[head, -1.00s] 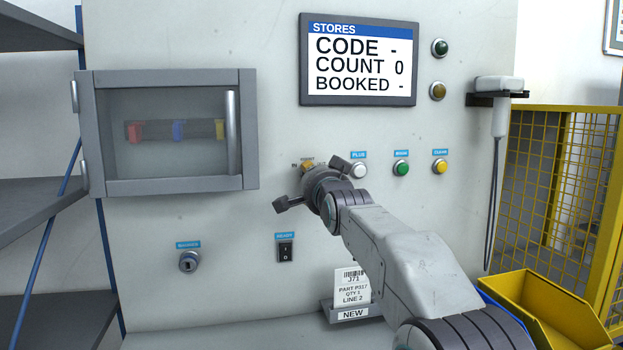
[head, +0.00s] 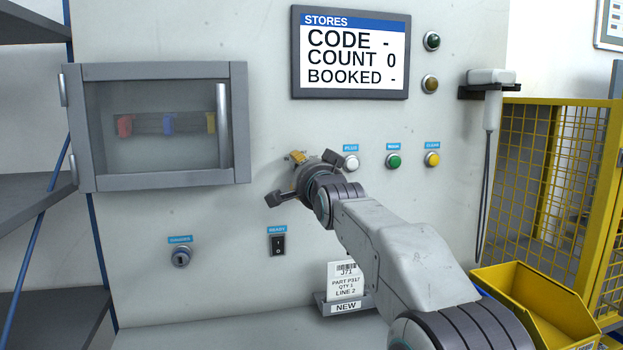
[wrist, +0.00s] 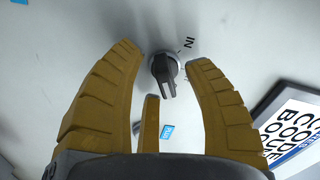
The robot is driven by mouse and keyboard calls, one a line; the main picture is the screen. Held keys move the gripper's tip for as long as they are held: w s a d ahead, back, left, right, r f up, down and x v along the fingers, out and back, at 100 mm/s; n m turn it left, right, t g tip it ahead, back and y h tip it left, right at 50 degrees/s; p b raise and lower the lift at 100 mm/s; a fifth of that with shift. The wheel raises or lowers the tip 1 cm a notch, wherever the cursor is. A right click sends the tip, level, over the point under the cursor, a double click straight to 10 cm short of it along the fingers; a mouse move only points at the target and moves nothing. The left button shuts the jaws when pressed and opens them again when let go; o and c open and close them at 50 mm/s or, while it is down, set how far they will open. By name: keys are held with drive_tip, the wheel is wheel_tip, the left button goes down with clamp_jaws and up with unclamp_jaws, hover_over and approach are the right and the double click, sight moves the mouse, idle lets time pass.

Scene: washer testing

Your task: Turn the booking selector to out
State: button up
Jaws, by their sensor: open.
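The booking selector (wrist: 164,70) is a dark rotary knob on the white panel, seen in the wrist view. A mark "IN" is printed beside it, and its pointer bar is toward the lower part of that picture. In the head view my gripper (head: 297,157) is up against the panel and hides the selector. The screen (head: 350,52) reads CODE -, COUNT 0, BOOKED -.
White, green and yellow buttons (head: 393,161) sit right of my gripper. A glazed cabinet (head: 158,180) is at left. A ready rocker switch (head: 278,245) and a key switch (head: 181,257) are below. A yellow bin (head: 540,310) and yellow mesh fence (head: 555,150) stand at right.

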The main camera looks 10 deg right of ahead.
drive_tip(key=s, duration=1.1)
drive_tip(key=shift+s, duration=0.25)
